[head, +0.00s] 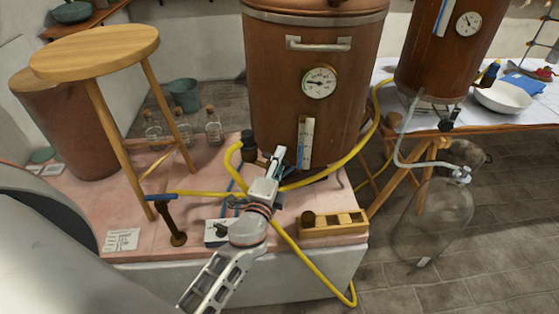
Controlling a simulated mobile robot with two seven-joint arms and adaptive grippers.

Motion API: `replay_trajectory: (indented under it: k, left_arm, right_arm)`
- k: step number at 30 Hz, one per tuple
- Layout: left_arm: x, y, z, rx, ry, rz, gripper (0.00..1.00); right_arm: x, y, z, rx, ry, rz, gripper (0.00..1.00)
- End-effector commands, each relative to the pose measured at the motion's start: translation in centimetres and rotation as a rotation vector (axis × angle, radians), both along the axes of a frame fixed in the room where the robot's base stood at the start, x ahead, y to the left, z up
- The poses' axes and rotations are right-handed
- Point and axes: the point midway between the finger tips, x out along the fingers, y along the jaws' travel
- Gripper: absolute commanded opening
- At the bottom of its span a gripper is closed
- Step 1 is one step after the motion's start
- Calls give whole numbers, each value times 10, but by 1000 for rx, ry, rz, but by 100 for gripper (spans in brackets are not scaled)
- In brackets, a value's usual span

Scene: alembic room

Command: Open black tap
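A black tap-like fitting (249,143) sits at the lower front left of the large copper vessel (345,115), where a yellow hose bends past it. Another black fitting (447,122) hangs below the smaller copper vessel at the right; I cannot tell for sure which one is the black tap. My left gripper (276,157) reaches up in front of the large vessel, just right of and below the first fitting. It looks apart from that fitting, though depth is hard to judge. Its fingers are small and partly overlapped, so their opening is unclear. My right gripper is not in view.
Yellow hose (317,263) loops across the pink tiled platform (190,262) and over its front edge. A wooden stool (95,52), a blue-handled tool (168,215) and a wooden rack (333,222) stand around my arm. A glass carboy (440,215) is at the right.

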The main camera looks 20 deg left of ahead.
Motion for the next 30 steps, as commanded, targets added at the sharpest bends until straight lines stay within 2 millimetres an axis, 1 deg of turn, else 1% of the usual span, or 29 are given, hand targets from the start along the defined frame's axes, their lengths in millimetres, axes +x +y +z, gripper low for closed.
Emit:
replay_trajectory:
  k: [1,2,3,11,17,23,30]
  left_arm:
    - [0,0,0,0,0,0,18]
    - [0,0,0,0,0,0,11]
    - [0,0,0,0,0,0,0]
    - [0,0,0,1,0,-4,0]
    - [-2,1,1,4,0,-52,0]
    - [-6,3,2,7,2,-172,0]
    - [-12,6,0,9,3,-387,0]
  right_arm:
    - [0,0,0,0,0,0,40]
    - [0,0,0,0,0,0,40]
    - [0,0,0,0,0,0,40]
    - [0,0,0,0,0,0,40]
    - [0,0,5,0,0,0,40]
    - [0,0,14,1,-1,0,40]
    - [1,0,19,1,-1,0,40]
